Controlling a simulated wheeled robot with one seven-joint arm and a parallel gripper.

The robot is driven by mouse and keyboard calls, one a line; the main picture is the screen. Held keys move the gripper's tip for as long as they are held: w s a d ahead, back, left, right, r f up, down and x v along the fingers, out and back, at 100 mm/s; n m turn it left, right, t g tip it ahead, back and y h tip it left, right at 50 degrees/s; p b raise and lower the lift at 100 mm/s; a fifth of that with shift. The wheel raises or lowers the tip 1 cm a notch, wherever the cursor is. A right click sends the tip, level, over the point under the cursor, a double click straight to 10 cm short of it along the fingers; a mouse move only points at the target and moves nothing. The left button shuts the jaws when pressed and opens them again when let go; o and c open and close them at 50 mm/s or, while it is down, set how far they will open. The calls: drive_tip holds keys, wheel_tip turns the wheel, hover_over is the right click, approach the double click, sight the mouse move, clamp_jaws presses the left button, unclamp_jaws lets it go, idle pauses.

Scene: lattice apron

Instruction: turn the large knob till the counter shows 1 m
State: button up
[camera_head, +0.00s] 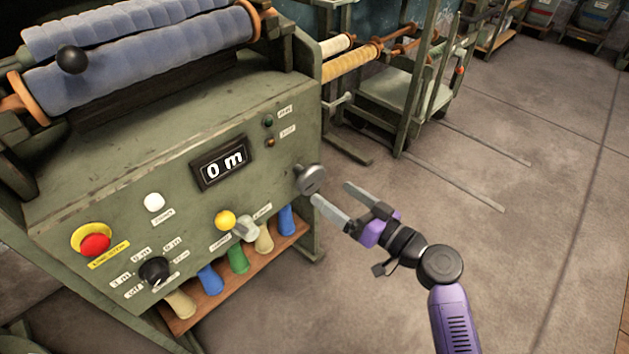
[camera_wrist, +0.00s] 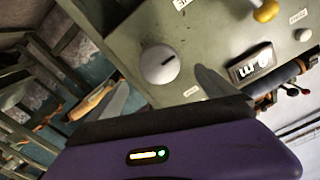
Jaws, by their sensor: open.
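The large knob (camera_head: 311,179) is a round grey knob at the right end of the green machine's sloping panel. In the wrist view the large knob (camera_wrist: 160,64) shows pale, with a dark slot mark on its face. The counter (camera_head: 219,163) reads 0 m; it shows tilted in the wrist view (camera_wrist: 252,64). My gripper (camera_head: 331,192) is open and empty, just right of and in front of the large knob. In the wrist view the fingers of my gripper (camera_wrist: 160,76) point toward the knob, one to each side. I cannot tell whether a finger touches it.
The panel also has a red stop button (camera_head: 95,245), a white button (camera_head: 154,202), a yellow knob (camera_head: 225,220) and a black selector (camera_head: 154,271). Coloured handles (camera_head: 238,258) line a shelf below. A rack (camera_head: 400,95) stands behind. Floor to the right is clear.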

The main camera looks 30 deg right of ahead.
sight(316, 180)
drive_tip(key=x, duration=0.7)
drive_tip(key=shift+w+a+f, duration=0.1)
drive_tip(key=shift+w, duration=0.25)
drive_tip(key=c, duration=1.4)
